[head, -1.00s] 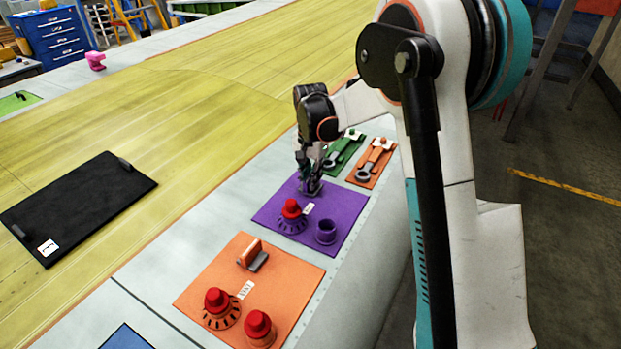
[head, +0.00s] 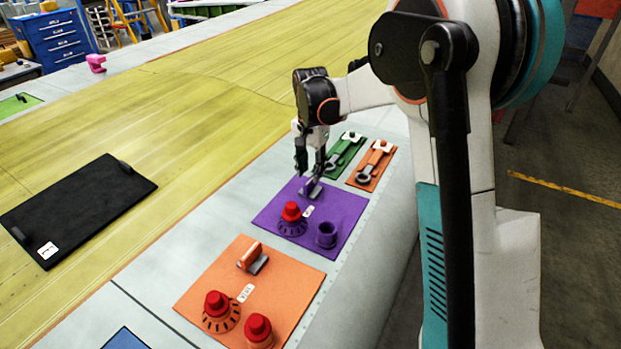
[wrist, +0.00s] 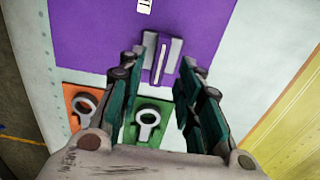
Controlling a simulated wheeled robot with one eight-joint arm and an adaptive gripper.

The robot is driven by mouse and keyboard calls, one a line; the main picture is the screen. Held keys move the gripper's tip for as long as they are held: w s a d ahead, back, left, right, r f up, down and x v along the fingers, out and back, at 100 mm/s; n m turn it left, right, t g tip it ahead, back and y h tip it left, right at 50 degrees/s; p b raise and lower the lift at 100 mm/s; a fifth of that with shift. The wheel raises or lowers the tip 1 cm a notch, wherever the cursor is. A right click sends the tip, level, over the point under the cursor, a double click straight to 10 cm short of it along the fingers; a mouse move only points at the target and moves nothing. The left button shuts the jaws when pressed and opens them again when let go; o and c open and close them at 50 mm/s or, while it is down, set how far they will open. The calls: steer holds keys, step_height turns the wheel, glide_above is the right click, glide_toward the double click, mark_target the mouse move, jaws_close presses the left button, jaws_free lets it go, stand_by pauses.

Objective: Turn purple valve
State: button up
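The purple valve is a narrow purple bar on a grey base (wrist: 160,58) at the end of a purple panel (wrist: 95,30). In the head view, the valve (head: 312,192) is at the panel's far end, partly hidden by my gripper (head: 309,171). My gripper is open and empty, pointing down just above the valve. In the wrist view, the two fingers of my gripper (wrist: 163,62) are spread, with the valve showing in the gap beyond their tips. They look apart from it.
The purple panel also holds a red-capped knob (head: 291,211) and a purple cup (head: 326,235). Green (head: 345,150) and orange (head: 372,166) panels with ring-ended tools lie beyond. A nearer orange panel (head: 215,277) holds its own valve and red knobs. A black panel (head: 80,205) lies left.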

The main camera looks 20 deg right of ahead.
mark_target(310, 180)
step_height(310, 180, up, 8)
steer(key=shift+f, duration=0.25)
